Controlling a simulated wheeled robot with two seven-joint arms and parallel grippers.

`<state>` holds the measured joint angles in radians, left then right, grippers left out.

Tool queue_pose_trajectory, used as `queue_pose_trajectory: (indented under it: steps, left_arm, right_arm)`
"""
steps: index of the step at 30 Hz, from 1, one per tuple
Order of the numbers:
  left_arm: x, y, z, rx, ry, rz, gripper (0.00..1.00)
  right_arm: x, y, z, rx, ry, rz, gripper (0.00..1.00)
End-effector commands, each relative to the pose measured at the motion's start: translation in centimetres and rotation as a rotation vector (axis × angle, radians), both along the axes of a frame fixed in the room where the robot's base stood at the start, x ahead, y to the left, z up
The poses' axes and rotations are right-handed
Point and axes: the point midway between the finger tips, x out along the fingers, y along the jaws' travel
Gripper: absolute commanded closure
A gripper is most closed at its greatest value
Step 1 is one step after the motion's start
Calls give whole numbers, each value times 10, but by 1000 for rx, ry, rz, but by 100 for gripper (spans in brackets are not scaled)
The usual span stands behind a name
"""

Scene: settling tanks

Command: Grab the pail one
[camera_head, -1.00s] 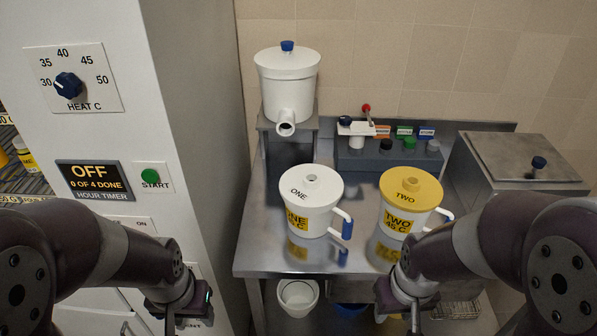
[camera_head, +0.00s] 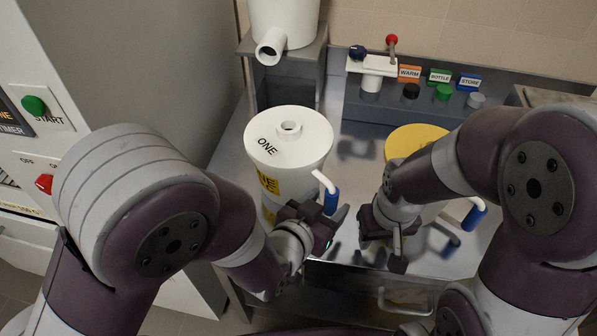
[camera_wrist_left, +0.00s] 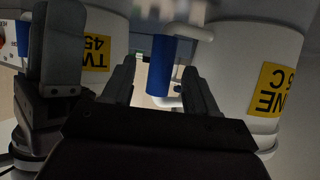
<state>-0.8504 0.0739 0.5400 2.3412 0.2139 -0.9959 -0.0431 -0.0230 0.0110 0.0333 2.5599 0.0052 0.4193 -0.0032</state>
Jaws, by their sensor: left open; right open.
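Pail ONE (camera_head: 285,150) is white, with a white lid marked ONE. It stands upright on the steel bench, its blue-gripped handle (camera_head: 331,200) at its right side. My left gripper (camera_head: 321,226) is open at this handle. In the left wrist view, the blue grip (camera_wrist_left: 160,65) shows between its spread fingers, with no clear contact. Pail ONE's yellow label (camera_wrist_left: 272,90) appears upside down at the right there. My right gripper (camera_head: 383,244) is open and empty, in front of pail TWO (camera_head: 412,137), which has a yellow lid and is partly hidden by my right arm.
A white spouted tank (camera_head: 285,20) stands on a raised steel stand behind pail ONE. Behind the pails is a grey ledge with a red-knobbed lever (camera_head: 392,40) and black, green and grey caps. A white cabinet with a green START button (camera_head: 34,105) is at the left.

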Motion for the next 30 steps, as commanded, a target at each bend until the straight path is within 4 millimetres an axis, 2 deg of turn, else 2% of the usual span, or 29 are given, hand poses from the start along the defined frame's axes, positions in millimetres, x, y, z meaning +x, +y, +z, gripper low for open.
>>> queue_pose_trajectory:
  steps: [7,15,20,21,30]
  left_arm:
    - [32,-23,-18,0,0,1,42]
    - [36,-26,-19,0,0,1,42]
    - [36,-26,-19,0,0,1,94]
    - [36,-26,-19,0,0,1,100]
    - [37,-27,-16,-1,0,1,100]
  right_arm:
    - [0,0,-3,0,0,0,57]
    - [0,0,-3,0,0,0,57]
    - [0,0,-3,0,0,0,57]
    - [0,0,-3,0,0,0,57]
    - [0,0,-1,0,0,0,57]
